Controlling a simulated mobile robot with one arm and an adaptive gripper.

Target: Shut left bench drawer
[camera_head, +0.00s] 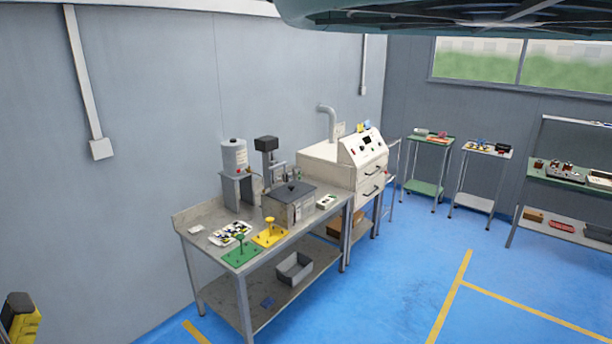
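A grey metal bench (207,217) stands against the left wall with equipment on its top. I cannot make out a drawer on this bench or tell whether one is open. To its right, a white cabinet (325,153) with a sloped control panel has two drawer-like fronts, an upper one (372,170) and a lower one (371,187), with dark handles. Both look flush from here, but they are small and seen at an angle. My gripper is not in view.
The bench carries a grey box (290,208), a green plate (242,257) and a yellow plate (270,239). A grey bin (294,268) sits on its lower shelf. Small tables (431,140) and a shelf (570,174) stand right. Blue floor (410,290) is clear in front.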

